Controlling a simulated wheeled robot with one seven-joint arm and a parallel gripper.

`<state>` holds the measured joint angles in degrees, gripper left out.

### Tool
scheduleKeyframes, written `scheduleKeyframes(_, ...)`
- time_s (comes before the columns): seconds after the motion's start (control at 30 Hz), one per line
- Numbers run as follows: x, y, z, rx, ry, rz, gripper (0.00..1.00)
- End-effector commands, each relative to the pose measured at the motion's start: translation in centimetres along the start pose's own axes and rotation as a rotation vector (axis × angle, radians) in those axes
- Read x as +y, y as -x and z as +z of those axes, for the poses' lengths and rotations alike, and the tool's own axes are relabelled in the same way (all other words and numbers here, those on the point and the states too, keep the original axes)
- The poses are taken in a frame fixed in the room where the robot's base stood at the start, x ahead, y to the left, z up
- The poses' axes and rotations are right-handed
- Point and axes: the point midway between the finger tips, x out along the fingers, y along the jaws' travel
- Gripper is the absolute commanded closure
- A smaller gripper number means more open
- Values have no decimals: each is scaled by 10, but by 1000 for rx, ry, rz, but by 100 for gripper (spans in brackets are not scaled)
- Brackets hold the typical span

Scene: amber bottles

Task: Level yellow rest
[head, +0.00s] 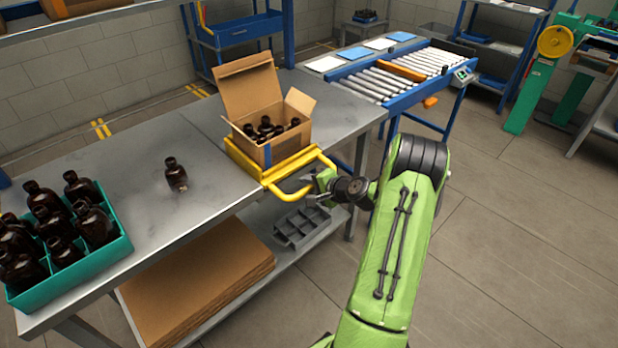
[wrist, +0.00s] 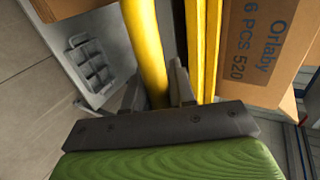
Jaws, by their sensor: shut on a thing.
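The yellow rest (head: 250,168) is a yellow frame with a looped handle at the front edge of the grey metal table. An open cardboard box (head: 275,145) with several dark bottles in it stands on the rest. My gripper (head: 322,183) is shut on the rest's yellow handle, at the handle's right side. In the wrist view the yellow bar (wrist: 148,50) runs between my fingers (wrist: 160,92). The box's printed side (wrist: 262,45) shows beyond the yellow frame. I cannot tell exactly how far the rest tilts.
A green crate (head: 85,262) of amber bottles stands at the table's left, and a single bottle (head: 176,175) stands between it and the box. A grey divided tray (head: 302,226) and cardboard sheets (head: 200,285) lie on the lower shelf. A roller conveyor (head: 400,72) stands behind.

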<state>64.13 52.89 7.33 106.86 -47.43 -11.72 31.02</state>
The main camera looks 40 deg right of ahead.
Motion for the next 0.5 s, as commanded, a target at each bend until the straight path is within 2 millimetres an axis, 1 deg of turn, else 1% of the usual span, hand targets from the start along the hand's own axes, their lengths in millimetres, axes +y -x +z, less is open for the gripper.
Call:
scheduleKeyframes(0.03,-6,3,0,1,2,3,100)
scheduleKeyframes(0.07,-7,4,0,1,1,3,100)
scheduleKeyframes(0.37,-5,4,0,1,0,3,100)
scheduleKeyframes(0.4,-5,4,0,1,0,3,71)
scheduleKeyframes(0.5,-5,4,0,1,0,3,55)
